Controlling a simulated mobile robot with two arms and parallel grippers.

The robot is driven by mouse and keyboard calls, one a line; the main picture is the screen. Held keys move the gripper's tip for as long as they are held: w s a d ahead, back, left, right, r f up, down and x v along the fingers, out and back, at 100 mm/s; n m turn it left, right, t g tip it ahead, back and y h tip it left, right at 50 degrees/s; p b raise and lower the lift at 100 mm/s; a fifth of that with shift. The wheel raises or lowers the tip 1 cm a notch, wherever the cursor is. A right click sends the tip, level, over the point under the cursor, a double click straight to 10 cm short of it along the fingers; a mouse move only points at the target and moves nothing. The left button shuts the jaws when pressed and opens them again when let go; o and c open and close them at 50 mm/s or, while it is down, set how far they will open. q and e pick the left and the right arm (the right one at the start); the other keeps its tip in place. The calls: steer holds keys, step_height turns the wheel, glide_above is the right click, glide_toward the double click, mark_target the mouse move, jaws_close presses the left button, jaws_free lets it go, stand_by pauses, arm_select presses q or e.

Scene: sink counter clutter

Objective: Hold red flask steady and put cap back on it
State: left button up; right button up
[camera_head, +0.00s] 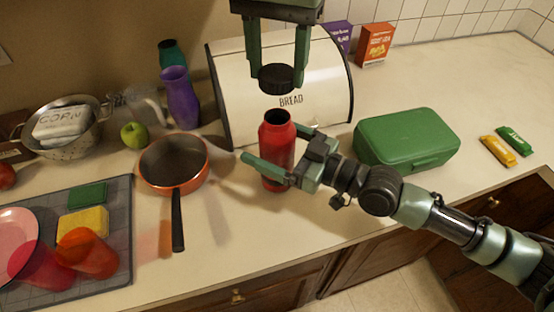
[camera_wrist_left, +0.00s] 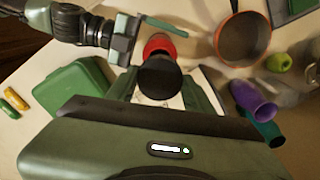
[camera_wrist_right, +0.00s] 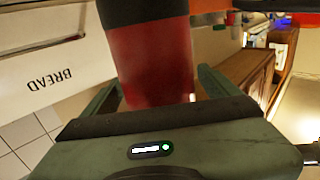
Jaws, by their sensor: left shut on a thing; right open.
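The red flask (camera_head: 277,136) stands upright on the counter in front of the bread box, its dark open mouth facing up. My left gripper (camera_head: 276,80) is shut on the black cap (camera_head: 277,78) and holds it above the flask, with a visible gap between them in the head view. In the left wrist view the cap (camera_wrist_left: 160,78) partly covers the flask (camera_wrist_left: 160,44). My right gripper (camera_head: 274,144) is open, with its fingers on either side of the flask. In the right wrist view the flask body (camera_wrist_right: 155,65) stands between the fingers; its base is hidden.
The cream bread box (camera_head: 225,85) stands close behind the flask. A green lunch box (camera_head: 405,138) is to the right, beyond my right gripper. An orange pan (camera_head: 150,178) is to the left.

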steer(key=shift+w+a, duration=0.2)
steer(key=shift+a, duration=0.15)
jaws_close()
arm_select(q)
glide_above(277, 116)
steer(key=shift+f, duration=2.45)
steer(key=shift+f, duration=0.1)
steer(key=shift+f, duration=0.8)
steer(key=shift+f, duration=0.6)
